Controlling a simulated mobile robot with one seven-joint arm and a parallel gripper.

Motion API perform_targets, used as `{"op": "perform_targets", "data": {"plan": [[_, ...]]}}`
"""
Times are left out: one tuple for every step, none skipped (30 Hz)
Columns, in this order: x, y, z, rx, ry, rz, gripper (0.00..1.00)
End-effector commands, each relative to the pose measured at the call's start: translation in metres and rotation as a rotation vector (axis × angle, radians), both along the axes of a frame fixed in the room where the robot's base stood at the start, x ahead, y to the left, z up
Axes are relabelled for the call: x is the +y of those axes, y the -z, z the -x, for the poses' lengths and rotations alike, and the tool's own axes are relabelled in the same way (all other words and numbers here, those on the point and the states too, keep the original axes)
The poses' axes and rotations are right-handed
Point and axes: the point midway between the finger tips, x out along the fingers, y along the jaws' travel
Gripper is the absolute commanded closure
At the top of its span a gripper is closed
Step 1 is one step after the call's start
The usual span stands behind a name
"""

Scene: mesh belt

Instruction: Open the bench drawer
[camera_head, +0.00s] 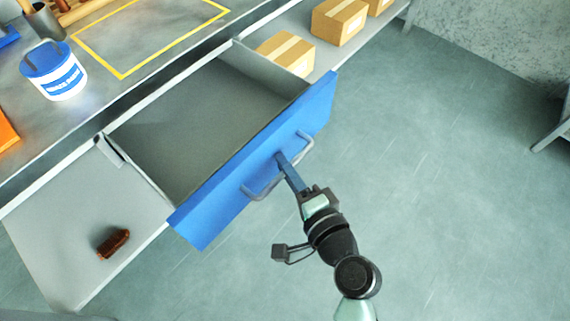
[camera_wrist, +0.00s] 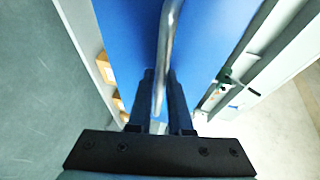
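The bench drawer (camera_head: 225,160) stands pulled far out from under the bench top, and its grey inside is empty. Its blue front (camera_head: 213,208) faces the lower right and carries a grey bar handle (camera_head: 262,189). My gripper (camera_head: 283,160) is at the middle of the handle. In the wrist view the handle bar (camera_wrist: 165,50) runs between the two fingers (camera_wrist: 160,85), which stand close on either side of it. The fingers look closed around the bar, though their contact is partly hidden.
The bench top above holds a white-and-blue tub (camera_head: 55,72) and a yellow-outlined area (camera_head: 122,77). Cardboard boxes (camera_head: 338,20) sit on the lower shelf, and a brown object (camera_head: 113,243) lies on its near part. The floor (camera_head: 450,180) to the right is clear.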

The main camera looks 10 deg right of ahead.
Motion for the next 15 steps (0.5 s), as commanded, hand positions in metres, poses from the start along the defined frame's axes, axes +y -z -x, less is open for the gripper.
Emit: {"op": "perform_targets", "data": {"plan": [[0.0003, 0.0002, -0.0001, 0.000, -0.001, 0.000, 0.71], [0.0003, 0.0001, -0.0001, 0.000, -0.001, 0.000, 0.65], [0.0003, 0.0001, -0.0002, 0.000, 0.000, 0.000, 0.58], [0.0003, 0.0001, -0.0002, 0.000, 0.000, 0.000, 0.55], [0.0003, 0.0001, -0.0002, 0.000, 0.000, 0.000, 0.55], [0.0002, 0.0001, -0.0003, 0.000, 0.000, 0.000, 0.55], [0.0002, 0.0001, -0.0003, 0.000, 0.000, 0.000, 0.55], [0.0001, 0.0001, -0.0003, 0.000, 0.000, 0.000, 0.55], [0.0001, 0.0000, -0.0004, 0.000, 0.000, 0.000, 0.55], [0.0001, 0.0000, -0.0004, 0.000, 0.000, 0.000, 0.55], [0.0000, 0.0000, -0.0003, 0.000, 0.000, 0.000, 0.55], [-0.0001, 0.0000, 0.0002, 0.000, 0.001, 0.000, 0.55], [-0.0005, -0.0001, 0.0010, 0.000, 0.001, 0.000, 0.55], [-0.0008, -0.0001, 0.0025, 0.001, 0.001, 0.000, 0.55], [-0.0016, -0.0003, 0.0054, 0.001, 0.001, 0.000, 0.55]]}}
